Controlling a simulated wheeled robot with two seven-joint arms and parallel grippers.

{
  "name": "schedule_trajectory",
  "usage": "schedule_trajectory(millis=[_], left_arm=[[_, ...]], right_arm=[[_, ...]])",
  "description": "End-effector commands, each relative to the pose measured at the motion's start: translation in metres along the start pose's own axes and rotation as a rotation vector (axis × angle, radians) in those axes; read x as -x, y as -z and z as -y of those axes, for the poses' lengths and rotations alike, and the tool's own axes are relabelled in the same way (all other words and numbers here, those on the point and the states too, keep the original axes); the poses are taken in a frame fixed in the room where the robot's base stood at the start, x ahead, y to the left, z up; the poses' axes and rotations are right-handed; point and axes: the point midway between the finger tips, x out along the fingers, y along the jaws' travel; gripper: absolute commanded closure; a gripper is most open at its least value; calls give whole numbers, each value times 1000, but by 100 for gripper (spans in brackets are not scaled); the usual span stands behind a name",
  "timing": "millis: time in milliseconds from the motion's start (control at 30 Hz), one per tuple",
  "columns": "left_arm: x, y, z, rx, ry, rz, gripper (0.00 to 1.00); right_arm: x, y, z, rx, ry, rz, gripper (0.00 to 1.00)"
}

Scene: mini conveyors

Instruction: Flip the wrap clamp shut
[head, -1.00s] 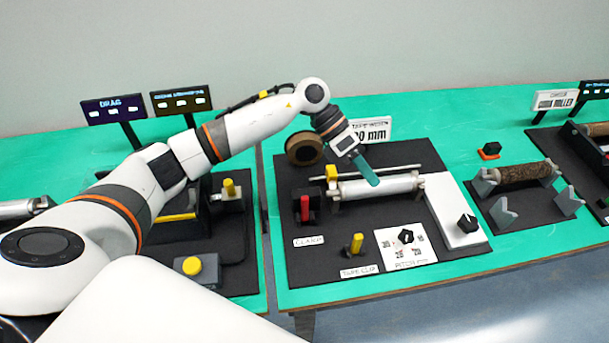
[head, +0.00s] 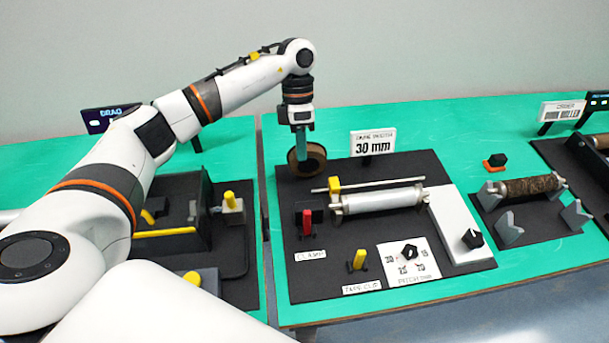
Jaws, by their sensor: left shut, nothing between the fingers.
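The wrap clamp's red lever (head: 307,222) stands upright on its small dark block, behind the white CLAMP label (head: 310,255). A silver roller (head: 378,200) lies just to its right, with a thin rod and a yellow slider (head: 334,185) behind it. My left gripper (head: 301,150) points down, its teal fingers shut and empty. In the picture it is above and behind the clamp, in front of a brown tape roll (head: 309,160). I cannot tell whether it touches the roll. My right gripper is out of view.
The yellow tape-clip lever (head: 357,260) and the pitch dial (head: 409,252) stand at the front of the dark board. A white box with a black knob (head: 472,239) is at its right. A 30 mm sign (head: 373,142) stands at the back.

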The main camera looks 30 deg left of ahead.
Motion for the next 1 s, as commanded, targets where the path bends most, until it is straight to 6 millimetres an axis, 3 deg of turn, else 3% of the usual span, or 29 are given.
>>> schedule_trajectory(millis=[467,700,1000], left_arm=[[-92,0,-3,0,-5,2,100],[-102,0,-32,-3,-2,0,100],[-108,0,-38,-1,-1,-2,100]], right_arm=[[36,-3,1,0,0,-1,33],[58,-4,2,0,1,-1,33],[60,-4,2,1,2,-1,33]])
